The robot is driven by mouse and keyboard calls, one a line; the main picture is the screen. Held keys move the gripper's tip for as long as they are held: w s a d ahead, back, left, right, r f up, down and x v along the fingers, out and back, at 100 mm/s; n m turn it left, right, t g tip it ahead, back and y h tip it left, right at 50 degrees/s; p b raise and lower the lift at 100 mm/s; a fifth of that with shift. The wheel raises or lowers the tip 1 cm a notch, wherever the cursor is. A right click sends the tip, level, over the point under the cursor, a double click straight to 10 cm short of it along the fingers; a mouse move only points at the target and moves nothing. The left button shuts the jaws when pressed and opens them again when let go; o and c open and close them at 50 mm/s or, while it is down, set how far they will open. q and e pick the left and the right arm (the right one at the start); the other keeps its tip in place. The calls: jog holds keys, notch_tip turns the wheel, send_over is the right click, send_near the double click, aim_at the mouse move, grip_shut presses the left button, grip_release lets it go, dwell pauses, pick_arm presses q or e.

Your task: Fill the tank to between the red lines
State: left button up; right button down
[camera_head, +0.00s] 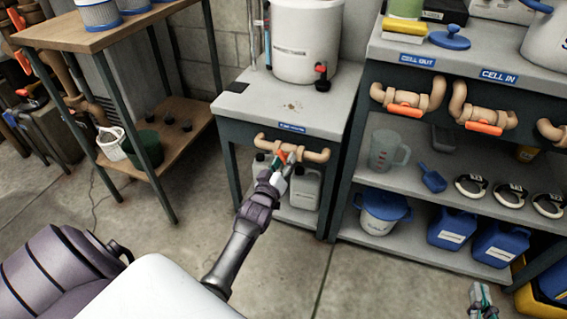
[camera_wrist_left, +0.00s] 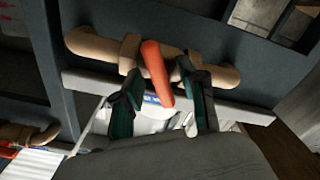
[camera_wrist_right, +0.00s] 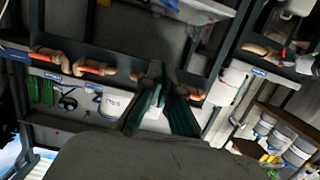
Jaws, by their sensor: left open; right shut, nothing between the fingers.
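The white tank (camera_head: 300,45) stands on the small grey table, with a clear upright tube (camera_head: 267,35) at its left. I cannot make out red lines or a water level. Under the table's front edge runs a tan pipe (camera_head: 312,155) with an orange valve handle (camera_head: 280,154). My left gripper (camera_head: 285,163) is at this handle. In the left wrist view, its open green fingers (camera_wrist_left: 168,105) are on either side of the orange handle (camera_wrist_left: 158,75), which slants across the pipe. My right gripper (camera_head: 482,294) is low at the bottom right, shut and empty, away from the valves.
The right-hand bench (camera_head: 470,45) has more pipes with orange handles (camera_head: 404,110) under its "CELL OUT" and "CELL IN" labels. Blue jugs and a bucket (camera_head: 383,210) fill its lower shelf. A wooden-topped table (camera_head: 90,35) stands at left. Floor between is clear.

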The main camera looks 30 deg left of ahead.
pick_arm(q)
grip_shut()
jog(key=shift+m+p, duration=0.9)
jog(key=shift+m, duration=0.2)
jog(key=m+p, duration=0.1)
jog(key=m, duration=0.2)
jog(key=shift+m, duration=0.6)
pick_arm(e)
jog(key=s+d+f+g+h, duration=0.2)
jog(key=s+d+f+g, duration=0.2)
jog(key=s+f+g, duration=0.4)
jog(key=shift+s+f+g+h, duration=0.3)
jog(key=shift+s+f, duration=0.65)
pick_arm(q)
grip_release()
jog(key=shift+s, duration=0.15)
